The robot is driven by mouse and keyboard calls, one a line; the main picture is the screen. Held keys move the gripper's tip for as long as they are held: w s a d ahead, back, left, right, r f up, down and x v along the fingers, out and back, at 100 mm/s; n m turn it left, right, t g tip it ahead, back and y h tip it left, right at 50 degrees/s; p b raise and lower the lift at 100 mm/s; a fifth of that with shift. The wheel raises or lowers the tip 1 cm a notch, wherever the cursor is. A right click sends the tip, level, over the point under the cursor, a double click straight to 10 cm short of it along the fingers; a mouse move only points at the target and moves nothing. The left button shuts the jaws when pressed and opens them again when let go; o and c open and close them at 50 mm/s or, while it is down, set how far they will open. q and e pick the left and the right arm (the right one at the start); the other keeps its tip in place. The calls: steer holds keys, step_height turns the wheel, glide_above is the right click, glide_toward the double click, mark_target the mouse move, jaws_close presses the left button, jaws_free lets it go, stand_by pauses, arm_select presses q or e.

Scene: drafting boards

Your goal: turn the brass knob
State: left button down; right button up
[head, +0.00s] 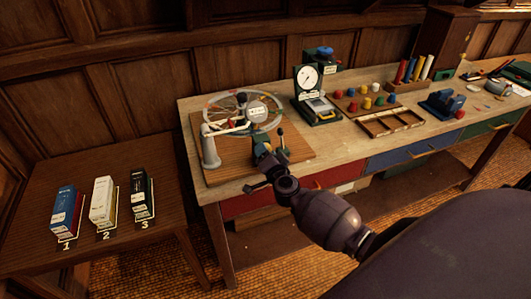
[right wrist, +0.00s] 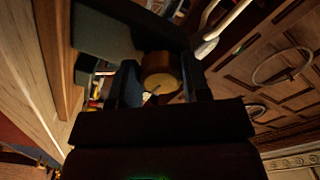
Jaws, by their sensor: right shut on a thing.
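The brass knob (right wrist: 160,72) shows in the right wrist view as a round, yellowish-brown piece between the dark fingers of my right gripper (right wrist: 163,84). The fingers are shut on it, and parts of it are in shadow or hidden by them. In the head view my right gripper (head: 262,143) is at the front of a wheel device (head: 240,108) with a white curved arm, on a wooden base board (head: 293,150). The knob itself is hidden there behind the gripper. My left gripper is not in view.
A dial gauge (head: 308,78) stands right of the wheel on the long bench (head: 335,143). A rack of coloured pegs (head: 366,100) and a wooden tray (head: 390,122) lie beyond it. A lower side table (head: 110,178) at left holds three numbered boxes.

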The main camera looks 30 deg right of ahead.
steer(key=n, duration=0.5)
steer(key=shift+d+f+n, duration=0.1)
steer(key=shift+n, duration=2.3)
steer(key=o, duration=0.9)
steer(key=shift+o, duration=0.2)
steer(key=v, duration=1.1)
